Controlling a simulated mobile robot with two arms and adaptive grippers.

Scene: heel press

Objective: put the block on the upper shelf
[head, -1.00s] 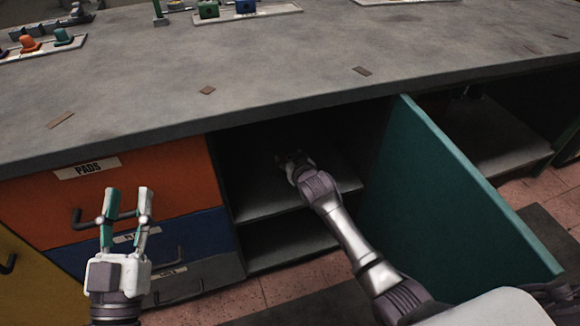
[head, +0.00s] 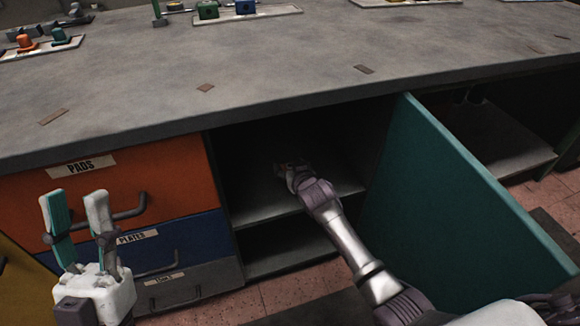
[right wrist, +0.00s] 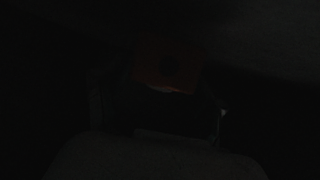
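My right gripper (head: 284,168) is inside the open cabinet, just above the upper shelf (head: 262,203). The block (right wrist: 168,65) shows as a dim reddish shape between the finger shapes in the very dark right wrist view. Whether the fingers touch it, and whether it rests on the shelf, I cannot tell. In the head view the block is mostly hidden by the gripper and shadow. My left gripper (head: 75,200) is open and empty, with its fingers pointing up in front of the drawers.
A teal cabinet door (head: 455,205) stands open to the right of my right arm. A lower shelf (head: 285,247) lies below. An orange drawer (head: 170,185) and a blue drawer (head: 195,240) with protruding handles are at the left. The grey worktop (head: 270,75) overhangs the cabinet.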

